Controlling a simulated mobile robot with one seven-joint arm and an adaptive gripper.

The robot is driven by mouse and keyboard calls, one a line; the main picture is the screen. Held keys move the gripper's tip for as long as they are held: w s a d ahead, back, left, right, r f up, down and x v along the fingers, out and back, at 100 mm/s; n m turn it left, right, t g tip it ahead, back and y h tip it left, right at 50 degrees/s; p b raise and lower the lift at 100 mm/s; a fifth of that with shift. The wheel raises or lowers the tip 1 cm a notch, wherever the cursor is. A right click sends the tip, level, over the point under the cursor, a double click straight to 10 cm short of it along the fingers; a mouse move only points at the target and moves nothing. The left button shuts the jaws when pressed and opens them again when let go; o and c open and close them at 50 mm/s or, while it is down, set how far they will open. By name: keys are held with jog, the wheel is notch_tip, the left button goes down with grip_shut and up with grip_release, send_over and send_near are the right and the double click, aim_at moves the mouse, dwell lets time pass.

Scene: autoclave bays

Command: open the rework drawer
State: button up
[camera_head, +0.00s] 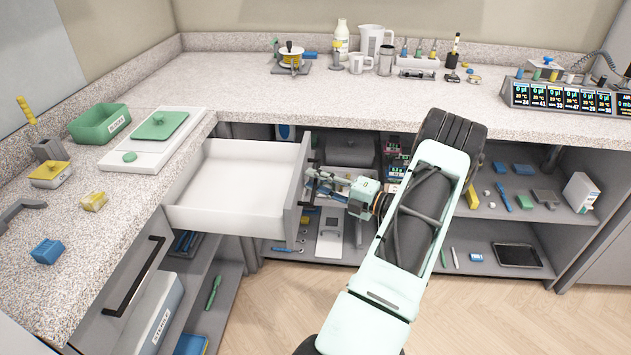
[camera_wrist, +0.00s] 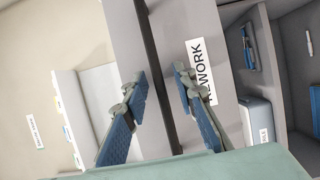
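The rework drawer (camera_head: 235,190) stands pulled out from under the left counter, its white inside empty. Its grey front panel (camera_head: 296,195) faces my gripper (camera_head: 314,184). In the wrist view the front carries a white label (camera_wrist: 202,72) reading "REWORK", partly covered by a finger. A long dark handle bar (camera_wrist: 152,50) runs between the two blue-padded fingers of my gripper (camera_wrist: 158,82). The fingers are apart, with a visible gap on either side of the bar. In the head view the handle is mostly hidden around the fingers.
A closed drawer front with a black handle (camera_head: 133,277) is at lower left. Below it, a box marked "STERILE" (camera_head: 162,314) sits on a shelf. Shelves with several tools lie under the back counter (camera_head: 225,75). Open wooden floor (camera_head: 285,310) is in front of the drawer.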

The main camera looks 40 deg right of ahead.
jog(key=v, duration=1.2)
jog(key=shift+w, duration=0.1)
